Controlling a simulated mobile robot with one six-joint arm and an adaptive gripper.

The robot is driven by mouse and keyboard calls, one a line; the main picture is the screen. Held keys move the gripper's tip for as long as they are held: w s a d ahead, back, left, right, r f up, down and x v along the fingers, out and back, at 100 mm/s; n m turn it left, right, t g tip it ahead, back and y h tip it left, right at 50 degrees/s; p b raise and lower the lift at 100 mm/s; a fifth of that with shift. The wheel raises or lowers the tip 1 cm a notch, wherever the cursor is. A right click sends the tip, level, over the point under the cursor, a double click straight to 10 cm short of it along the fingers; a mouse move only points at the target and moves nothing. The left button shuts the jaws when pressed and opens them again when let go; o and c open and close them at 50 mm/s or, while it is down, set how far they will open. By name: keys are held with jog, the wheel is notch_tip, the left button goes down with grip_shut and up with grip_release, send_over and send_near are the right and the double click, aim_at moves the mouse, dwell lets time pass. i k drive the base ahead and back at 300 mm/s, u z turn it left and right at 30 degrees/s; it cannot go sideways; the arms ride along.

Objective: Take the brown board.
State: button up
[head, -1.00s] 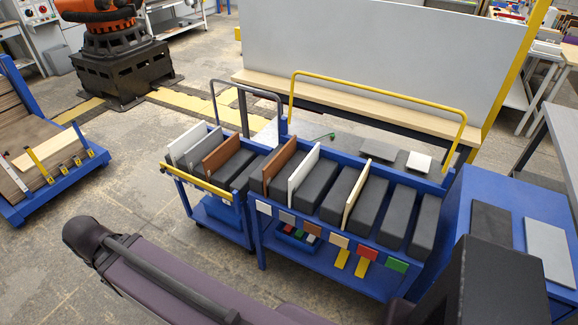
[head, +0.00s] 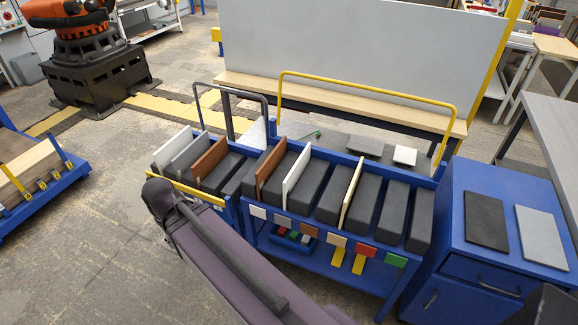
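Two brown boards show in the head view. One brown board (head: 210,158) stands upright in the smaller blue cart (head: 236,214) on the left, right of a white and a grey board. The other brown board (head: 270,169) stands upright at the left end of the larger blue cart (head: 330,268), left of a white board (head: 297,170). A cream board (head: 350,194) stands further right in that cart. My purple arm link crosses the lower middle, in front of the carts. My gripper is out of view.
Dark blocks (head: 312,184) separate the boards in the carts. Coloured tags (head: 337,241) hang along the larger cart's front. A blue cabinet (head: 470,248) with a black and a grey plate on top stands at the right. Open floor (head: 90,240) lies at the left.

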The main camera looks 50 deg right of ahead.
aim_at(265, 172)
jog(key=z, duration=1.25)
jog(key=i, duration=0.55)
jog(key=u, duration=0.05)
jog(key=k, duration=0.6)
jog(key=u, duration=0.05)
